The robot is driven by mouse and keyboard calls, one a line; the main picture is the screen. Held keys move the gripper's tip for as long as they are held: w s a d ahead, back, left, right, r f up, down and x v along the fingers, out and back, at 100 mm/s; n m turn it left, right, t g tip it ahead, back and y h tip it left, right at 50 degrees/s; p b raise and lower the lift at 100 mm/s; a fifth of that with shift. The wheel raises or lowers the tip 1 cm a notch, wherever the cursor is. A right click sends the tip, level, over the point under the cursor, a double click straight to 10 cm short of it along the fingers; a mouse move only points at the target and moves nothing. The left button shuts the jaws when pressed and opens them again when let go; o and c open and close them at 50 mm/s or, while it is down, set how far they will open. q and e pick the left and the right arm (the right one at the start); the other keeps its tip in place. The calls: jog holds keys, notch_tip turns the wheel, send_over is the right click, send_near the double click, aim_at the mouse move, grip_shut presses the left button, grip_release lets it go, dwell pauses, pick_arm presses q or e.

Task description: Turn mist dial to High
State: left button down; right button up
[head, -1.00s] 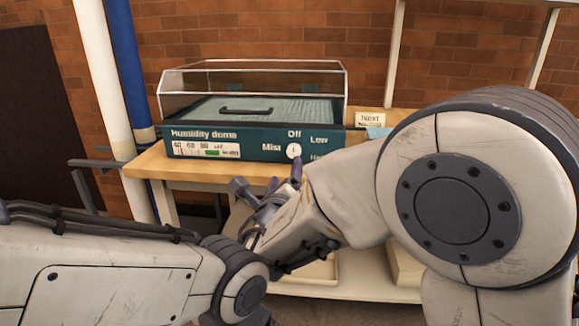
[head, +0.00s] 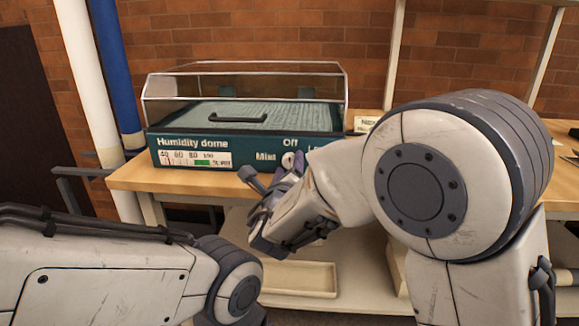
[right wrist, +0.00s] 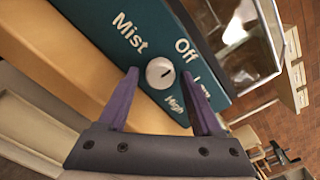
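The humidity dome (head: 240,112) is a clear cover on a teal base, standing on a wooden bench. Its white mist dial (head: 288,159) is on the front panel, partly hidden by my right gripper (head: 275,177) in the head view. In the right wrist view the dial (right wrist: 160,73) shows whole, its dark mark pointing roughly toward Off. Low and High are printed to the right of and below it. My right gripper (right wrist: 161,75) is open, its purple fingers on either side of the dial with gaps; I cannot tell its depth. My left gripper is out of view.
The wooden bench (head: 130,180) runs under the dome. A shallow tray (head: 300,278) lies on the shelf below. A small card (head: 363,123) stands to the right of the dome. White and blue pipes (head: 115,70) rise at left.

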grip_shut()
jog(key=shift+f, duration=0.1)
jog(key=shift+f+m+b, duration=0.15)
jog(key=shift+m+b, duration=0.55)
jog(key=shift+b, duration=0.35)
jog(key=m+b, duration=0.4)
jog(key=b, duration=0.1)
jog(key=m+b, duration=0.5)
jog(key=b, duration=0.1)
jog(key=shift+a+f, duration=0.1)
jog(key=shift+f, duration=0.1)
jog(key=m+b, duration=0.9)
jog(key=b, duration=0.1)
jog(key=m+b, duration=0.2)
jog(key=b, duration=0.1)
jog(key=m+b, duration=0.1)
jog(key=m, duration=0.1)
jog(key=shift+r, duration=0.25)
